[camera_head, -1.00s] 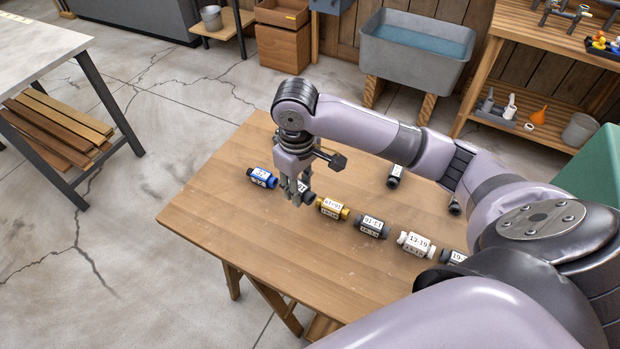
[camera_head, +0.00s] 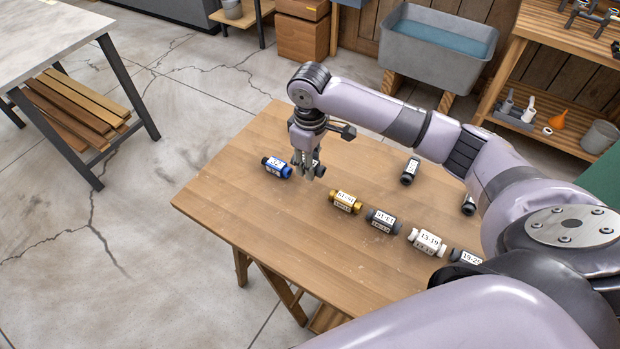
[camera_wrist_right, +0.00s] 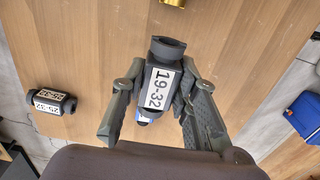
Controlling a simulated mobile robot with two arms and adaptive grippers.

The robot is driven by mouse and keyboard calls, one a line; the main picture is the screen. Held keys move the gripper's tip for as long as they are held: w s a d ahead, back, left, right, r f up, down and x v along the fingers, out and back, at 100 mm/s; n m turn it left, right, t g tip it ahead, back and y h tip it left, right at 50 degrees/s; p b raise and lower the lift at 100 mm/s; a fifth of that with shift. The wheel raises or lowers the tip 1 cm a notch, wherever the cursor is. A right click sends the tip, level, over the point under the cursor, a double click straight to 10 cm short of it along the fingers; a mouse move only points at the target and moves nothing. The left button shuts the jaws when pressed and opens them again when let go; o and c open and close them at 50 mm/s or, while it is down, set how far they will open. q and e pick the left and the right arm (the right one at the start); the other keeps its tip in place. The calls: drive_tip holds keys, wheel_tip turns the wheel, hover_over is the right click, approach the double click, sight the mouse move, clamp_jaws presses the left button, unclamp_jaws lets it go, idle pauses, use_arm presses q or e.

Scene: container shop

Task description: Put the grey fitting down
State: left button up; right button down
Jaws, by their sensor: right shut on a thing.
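My right gripper (camera_head: 307,172) is shut on the dark grey fitting (camera_head: 318,169), above the far left part of the wooden table (camera_head: 240,215). In the wrist view, the fingers (camera_wrist_right: 157,82) grip both sides of the grey fitting (camera_wrist_right: 158,87), whose white label reads 19-32. In the head view the fingers partly hide it. It appears raised off the wood; the exact height is unclear. A blue fitting (camera_head: 276,167) lies just left of the gripper. A small blue and white part behind the held fitting shows in the wrist view. My left gripper is not in view.
A gold fitting (camera_head: 345,202), a grey one (camera_head: 383,221), a white one (camera_head: 427,241) and a dark one (camera_head: 466,257) form a row to the right. Two dark fittings (camera_head: 409,171) (camera_head: 468,205) lie farther back. The table's front left is bare.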

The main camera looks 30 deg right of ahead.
sight(310, 187)
wheel_tip(310, 187, down, 3)
drive_tip(key=shift+f, duration=2.05)
drive_tip(key=c, duration=1.2)
unclamp_jaws()
drive_tip(key=shift+f, duration=0.1)
drive_tip(key=shift+c, duration=0.2)
wheel_tip(310, 187, up, 12)
drive_tip(key=shift+r, duration=0.2)
drive_tip(key=shift+a+f, duration=0.1)
